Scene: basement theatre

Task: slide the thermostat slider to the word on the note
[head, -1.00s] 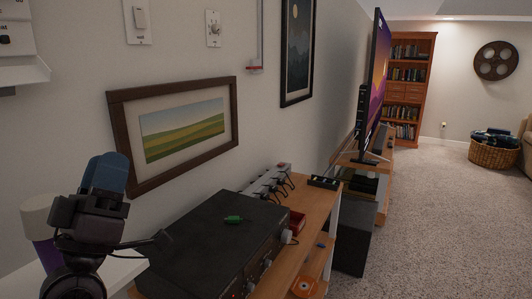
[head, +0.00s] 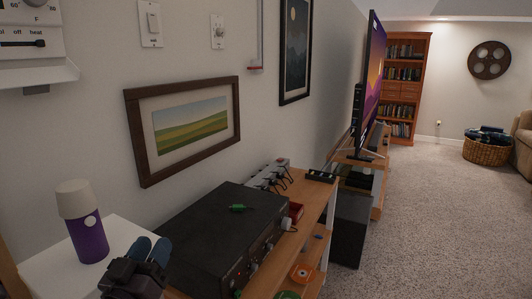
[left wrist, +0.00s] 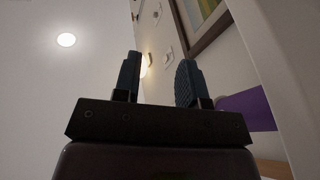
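The white thermostat (head: 32,62) is on the wall at the upper left of the head view, cut off by the frame edge. It bears the words "off" and "heat" over a dark slot. A dark slider knob (head: 40,43) sits in that slot, below "heat". No note with a readable word shows. My left gripper (head: 151,249) is at the bottom left of the head view, well below and right of the thermostat, with blue fingers pointing up. In the left wrist view its fingers (left wrist: 158,80) stand apart with nothing between them. My right gripper is not in view.
A purple flask (head: 90,238) with a pale cap stands on a white surface (head: 48,262) left of my left gripper. A black amplifier (head: 205,228) is on the wooden shelf to the right. A framed landscape (head: 133,141) and switches (head: 150,24) are on the wall.

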